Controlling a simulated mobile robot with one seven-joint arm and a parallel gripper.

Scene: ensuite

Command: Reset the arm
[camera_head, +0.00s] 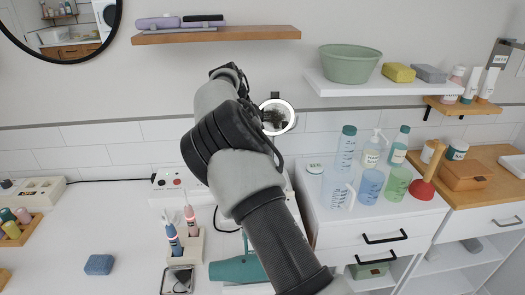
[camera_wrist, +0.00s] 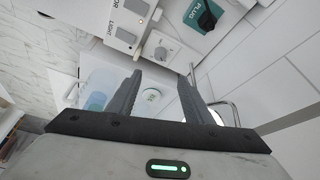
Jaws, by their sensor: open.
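My arm rises from the bottom right of the head view, bends in the middle and reaches up toward the wall. In the wrist view my gripper (camera_wrist: 162,80) is open, with its two dark fingers apart and nothing held between them. In the head view the gripper is not clear, since the arm's own links hide much of that end.
A wooden shelf (camera_head: 215,34) and a white shelf bearing a green bowl (camera_head: 349,64) are on the wall near my arm. Bottles, cups and a red plunger (camera_head: 422,189) crowd the white cabinet at right. A teal hair dryer (camera_head: 238,269) lies below the arm.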

